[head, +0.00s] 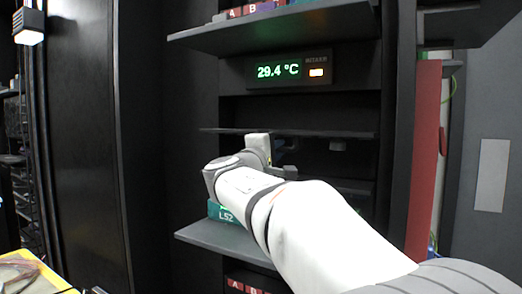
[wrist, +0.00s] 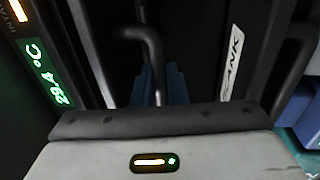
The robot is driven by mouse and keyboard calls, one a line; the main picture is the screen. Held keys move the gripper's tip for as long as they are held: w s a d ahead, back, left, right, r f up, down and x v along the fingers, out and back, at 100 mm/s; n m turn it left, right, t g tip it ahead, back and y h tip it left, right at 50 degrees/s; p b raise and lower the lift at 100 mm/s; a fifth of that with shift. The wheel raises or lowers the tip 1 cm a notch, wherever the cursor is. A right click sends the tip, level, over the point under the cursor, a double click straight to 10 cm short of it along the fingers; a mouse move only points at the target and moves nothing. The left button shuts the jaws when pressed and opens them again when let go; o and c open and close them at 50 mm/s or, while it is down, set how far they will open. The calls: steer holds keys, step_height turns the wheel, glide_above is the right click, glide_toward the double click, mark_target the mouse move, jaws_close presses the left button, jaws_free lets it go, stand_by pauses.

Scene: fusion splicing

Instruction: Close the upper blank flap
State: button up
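The upper blank flap (head: 310,132) shows in the head view as a thin dark panel, nearly edge-on, sticking out below the temperature display. My gripper (head: 258,150) is close to its underside, left of the middle. In the wrist view, a black bent handle (wrist: 150,45) runs down toward dark blue finger-like parts of my gripper (wrist: 160,85). A panel with a white BLANK label (wrist: 232,60) is to the right of the handle. My grey gripper body hides the fingertips' lower part. I cannot tell whether the fingers are shut on the handle or only beside it.
The display (head: 290,71) reads 29.4 °C and sits above the flap. A shelf (head: 290,27) juts out higher up. A teal box marked LS2 (head: 222,213) stands on a lower shelf (head: 225,238), under my arm. A red panel (head: 425,150) is at the right.

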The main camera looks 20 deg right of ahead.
jaws_close()
steer(key=shift+a, duration=0.1)
steer(key=shift+r+p, duration=0.15)
steer(key=shift+p, duration=0.15)
